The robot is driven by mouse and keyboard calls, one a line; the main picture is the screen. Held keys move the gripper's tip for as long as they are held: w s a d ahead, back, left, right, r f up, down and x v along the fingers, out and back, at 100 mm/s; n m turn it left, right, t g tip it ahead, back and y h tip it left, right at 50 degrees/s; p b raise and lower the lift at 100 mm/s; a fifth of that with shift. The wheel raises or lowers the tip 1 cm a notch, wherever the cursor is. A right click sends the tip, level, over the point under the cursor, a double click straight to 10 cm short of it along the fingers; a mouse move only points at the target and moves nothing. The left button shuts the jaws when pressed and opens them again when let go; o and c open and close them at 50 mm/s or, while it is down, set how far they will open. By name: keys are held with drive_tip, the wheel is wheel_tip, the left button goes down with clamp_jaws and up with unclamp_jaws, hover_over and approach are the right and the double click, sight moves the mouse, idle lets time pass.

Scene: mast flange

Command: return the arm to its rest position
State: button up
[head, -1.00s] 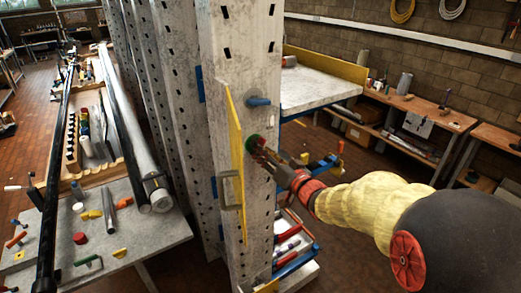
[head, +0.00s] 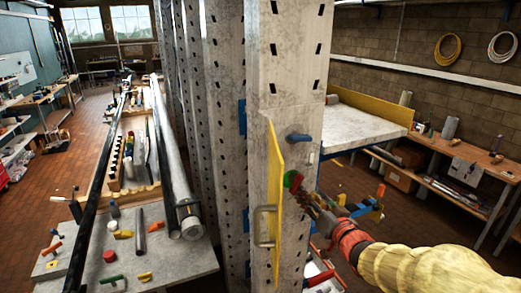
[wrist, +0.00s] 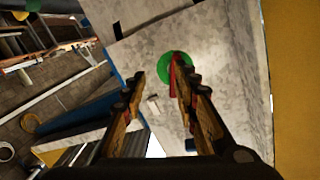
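My gripper (head: 309,198) is at the front post (head: 289,75) of the tall grey perforated rack in the head view, right of a yellow plate (head: 276,190). In the wrist view my gripper (wrist: 160,74) has its two fingers apart, with nothing held between them. A green disc (wrist: 168,70) with a red bar (wrist: 173,80) on it is on the post face, just beyond the fingertips. The bar lies beside the right finger; I cannot tell whether they touch. The disc also shows at the gripper's tip in the head view (head: 290,178). My arm reaches in from the lower right.
A blue peg (head: 299,138) sticks out of the post above the disc, and a metal handle (head: 264,226) is below left. A shelf (head: 362,128) with a yellow edge is behind. A table (head: 190,263) with loose parts stands left. A workbench (head: 470,156) is along the right wall.

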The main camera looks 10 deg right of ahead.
drive_tip(key=s+a+f+n+g+h+b, duration=0.1)
drive_tip(key=s+f+g+b, duration=0.4)
drive_tip(key=s+f+b, duration=0.5)
drive_tip(key=s+a+f+g+h+b, duration=0.2)
drive_tip(key=s+f+g+b, duration=0.4)
drive_tip(key=s+f, duration=1.1)
drive_tip(key=s+b, duration=0.4)
drive_tip(key=s, duration=0.4)
drive_tip(key=shift+s+n+h+b, duration=0.25)
drive_tip(key=shift+n+h+b, duration=0.05)
drive_tip(key=shift+n+b, duration=0.1)
